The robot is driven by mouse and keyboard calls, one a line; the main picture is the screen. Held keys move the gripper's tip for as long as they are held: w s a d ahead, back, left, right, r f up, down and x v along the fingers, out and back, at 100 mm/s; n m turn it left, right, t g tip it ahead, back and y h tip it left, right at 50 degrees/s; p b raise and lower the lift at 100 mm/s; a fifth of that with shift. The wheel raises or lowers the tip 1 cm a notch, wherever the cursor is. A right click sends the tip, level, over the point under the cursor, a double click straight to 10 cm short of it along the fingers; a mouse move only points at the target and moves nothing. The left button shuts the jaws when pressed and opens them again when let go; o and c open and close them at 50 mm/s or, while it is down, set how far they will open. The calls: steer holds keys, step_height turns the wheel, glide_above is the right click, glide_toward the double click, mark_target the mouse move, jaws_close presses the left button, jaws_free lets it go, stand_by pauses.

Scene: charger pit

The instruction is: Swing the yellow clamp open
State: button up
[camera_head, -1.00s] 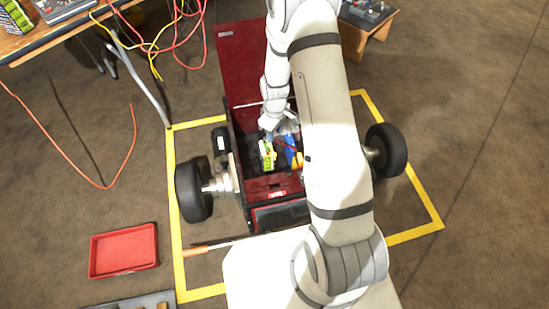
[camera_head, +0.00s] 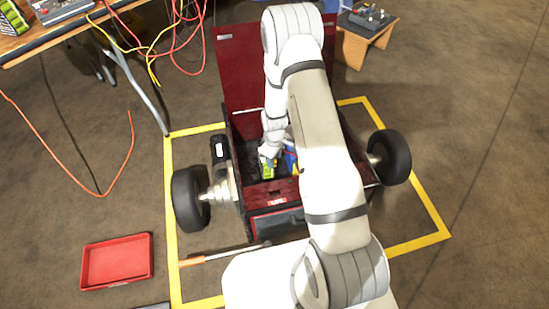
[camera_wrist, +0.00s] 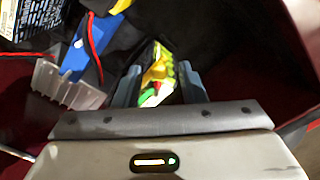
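My gripper (camera_wrist: 160,92) points down into the open dark red box. Its two grey fingers stand apart in the wrist view, and I cannot tell whether they touch anything. A bright yellow-green piece (camera_wrist: 158,68) with green and red marks shows between and beyond them. It also shows in the head view (camera_head: 267,167), low in the box. A blue part (camera_wrist: 77,58) with a red cable lies to its left in the wrist view. A small yellow piece (camera_wrist: 122,5) shows at the top edge. I cannot tell for sure which yellow piece is the clamp. My arm hides much of the box.
The box (camera_head: 236,70) has its lid raised at the back and wheels (camera_head: 190,199) on both sides. Yellow floor tape (camera_head: 171,220) surrounds it. A red tray (camera_head: 117,261) lies on the floor at left. Red and yellow cables hang from the table at upper left.

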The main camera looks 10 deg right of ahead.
jaws_close()
stand_by(0.4)
